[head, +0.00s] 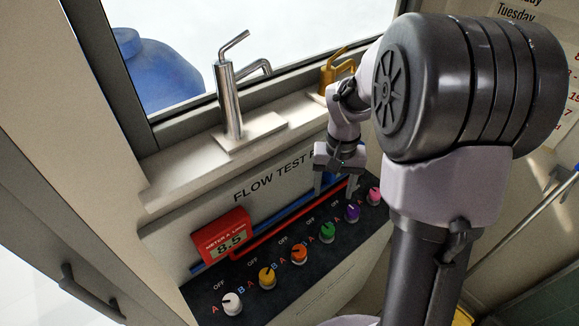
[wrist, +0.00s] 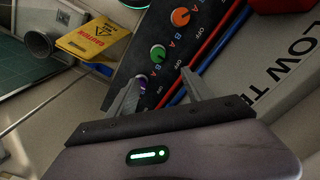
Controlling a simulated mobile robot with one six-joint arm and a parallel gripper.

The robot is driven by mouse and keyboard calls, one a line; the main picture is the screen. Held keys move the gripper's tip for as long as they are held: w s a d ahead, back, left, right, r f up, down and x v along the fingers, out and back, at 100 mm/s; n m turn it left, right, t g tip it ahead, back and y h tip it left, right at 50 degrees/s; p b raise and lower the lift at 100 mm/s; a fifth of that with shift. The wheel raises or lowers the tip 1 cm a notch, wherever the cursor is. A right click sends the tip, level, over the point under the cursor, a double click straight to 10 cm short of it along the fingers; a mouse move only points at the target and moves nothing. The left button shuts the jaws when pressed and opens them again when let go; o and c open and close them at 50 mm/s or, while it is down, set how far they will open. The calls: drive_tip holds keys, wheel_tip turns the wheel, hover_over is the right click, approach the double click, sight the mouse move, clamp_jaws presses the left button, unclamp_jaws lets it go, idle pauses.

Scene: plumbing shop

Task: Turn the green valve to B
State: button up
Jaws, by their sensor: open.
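The green valve (head: 327,232) is a round knob on the dark strip of the flow test panel, between the orange and purple knobs. It also shows in the wrist view (wrist: 158,54), just beyond the fingertips. Labels A, B and OFF stand around the knobs; I cannot tell for sure where the green pointer stands. My gripper (head: 335,190) is open and empty, with its two fingers pointing down above the panel, apart from the green valve. In the wrist view its fingers (wrist: 160,79) are spread, and the left one partly covers the purple knob.
White (head: 232,304), yellow (head: 267,279), orange (head: 299,255), purple (head: 352,213) and pink (head: 374,196) knobs share the strip closely. A red meter (head: 222,236) reads 8.5. Red and blue pipes (wrist: 205,52) run behind the knobs. A chrome faucet (head: 231,100) stands on the ledge above.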

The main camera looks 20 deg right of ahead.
sight(328, 228)
drive_tip(key=f+b, duration=0.1)
drive_tip(key=f, duration=0.5)
drive_tip(key=f+b, duration=0.2)
drive_tip(key=f, duration=0.3)
drive_tip(key=f+b, duration=0.2)
drive_tip(key=f, duration=0.4)
drive_tip(key=shift+s+d+f, duration=0.15)
drive_tip(key=shift+d+f, duration=0.1)
drive_tip(key=shift+f, duration=0.05)
drive_tip(key=shift+c, duration=0.2)
clamp_jaws()
drive_tip(key=m+b, duration=0.2)
drive_tip(key=m, duration=0.3)
drive_tip(key=shift+f+m+b, duration=0.1)
drive_tip(key=shift+m+b, duration=0.3)
drive_tip(key=m+b, duration=0.2)
drive_tip(key=m, duration=0.4)
drive_tip(key=shift+b, duration=0.3)
